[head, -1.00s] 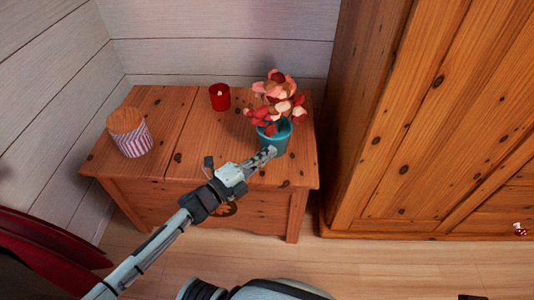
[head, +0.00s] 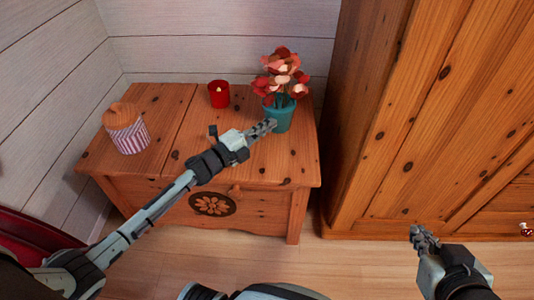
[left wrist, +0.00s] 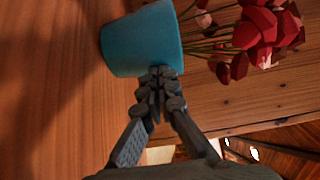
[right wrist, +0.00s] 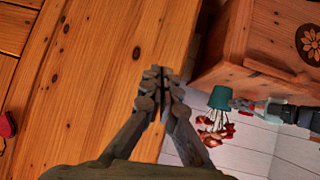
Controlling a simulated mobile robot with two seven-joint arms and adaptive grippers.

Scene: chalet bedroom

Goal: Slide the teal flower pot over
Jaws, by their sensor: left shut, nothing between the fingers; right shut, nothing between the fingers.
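The teal flower pot (head: 279,117) stands upright on the right part of the wooden chest top and holds red and pink flowers (head: 283,75). My left gripper (head: 272,125) is shut and empty, with its tips at the near left side of the pot. My right gripper (head: 415,230) is shut and empty, in front of the wardrobe, well away from the pot. The right wrist view shows its closed tips (right wrist: 163,78).
The wooden chest (head: 165,150) has a striped jar with a wooden lid (head: 129,133) at left and a red candle (head: 219,95) at the back. A large wooden wardrobe (head: 420,130) stands just right of the chest.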

